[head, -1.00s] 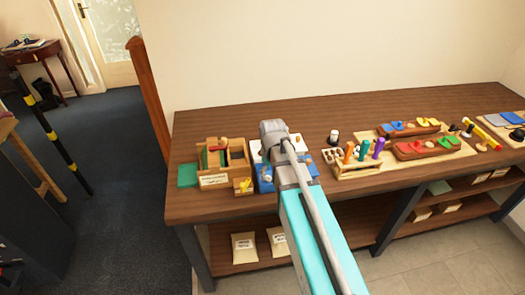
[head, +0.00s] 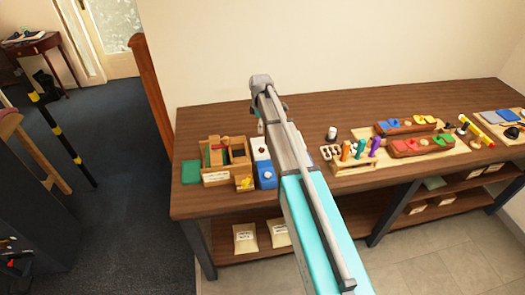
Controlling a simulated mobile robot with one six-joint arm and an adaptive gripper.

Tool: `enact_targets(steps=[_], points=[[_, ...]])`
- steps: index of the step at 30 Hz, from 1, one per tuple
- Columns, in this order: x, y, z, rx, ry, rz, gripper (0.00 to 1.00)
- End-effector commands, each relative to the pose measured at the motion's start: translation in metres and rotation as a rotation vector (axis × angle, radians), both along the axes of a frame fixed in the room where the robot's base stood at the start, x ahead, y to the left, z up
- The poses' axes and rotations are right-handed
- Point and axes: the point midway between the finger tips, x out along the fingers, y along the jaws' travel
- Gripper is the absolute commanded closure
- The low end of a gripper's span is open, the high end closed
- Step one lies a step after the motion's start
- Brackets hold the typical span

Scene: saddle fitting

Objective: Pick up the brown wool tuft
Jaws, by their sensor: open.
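I cannot make out a brown wool tuft for certain; several small brown and tan pieces on the bench are too small to identify. My arm reaches up over the wooden bench (head: 300,108). My gripper (head: 260,126) shows only as a small pale part below the arm's far end, above the bench behind the white and blue boxes. It is open, with nothing visible in it. Much of it is hidden by the arm. A wooden box (head: 216,180) with green, red and brown pieces stands to its left.
A green block (head: 191,172) and a blue box (head: 266,176) flank the wooden box. To the right are a rack of coloured handles (head: 352,167) and brown trays (head: 422,148) on a board. The back middle of the bench is clear. Packets (head: 245,238) lie on the lower shelf.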

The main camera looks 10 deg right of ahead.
Motion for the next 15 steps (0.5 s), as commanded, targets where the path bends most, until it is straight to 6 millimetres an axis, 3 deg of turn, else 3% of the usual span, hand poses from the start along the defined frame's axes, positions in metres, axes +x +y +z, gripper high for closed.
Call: enact_targets(steps=[8,15], points=[[0.000,0.000,-0.004,0.000,0.000,-0.002,0.19],[0.000,-0.001,-0.019,0.000,0.000,-0.003,0.19]])
